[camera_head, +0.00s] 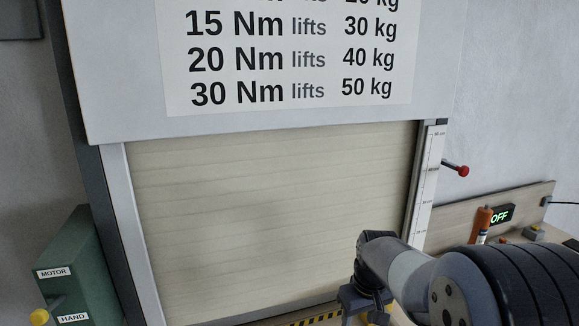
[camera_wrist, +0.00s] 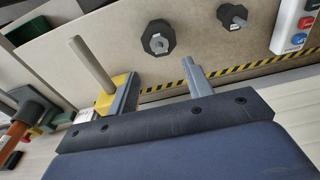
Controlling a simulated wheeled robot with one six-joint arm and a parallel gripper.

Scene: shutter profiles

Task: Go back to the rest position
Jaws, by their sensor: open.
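My gripper (camera_head: 364,302) is at the lower middle right of the head view, in front of the lower right part of the shutter. Its fingertips are cut off or hidden there. In the wrist view my gripper (camera_wrist: 160,78) shows two grey fingers spread apart with nothing held between them. A yellow block with a pale rod (camera_wrist: 92,64) is right beside the left finger; I cannot tell whether they touch. The beige slatted shutter (camera_head: 270,215) fills its frame in the head view.
A green box (camera_head: 68,262) marked MOTOR and HAND stands at left. A red-knobbed rod (camera_head: 461,171) sticks out right of the scale. A bench at right carries an OFF display (camera_head: 501,214) and an orange tool (camera_head: 482,222).

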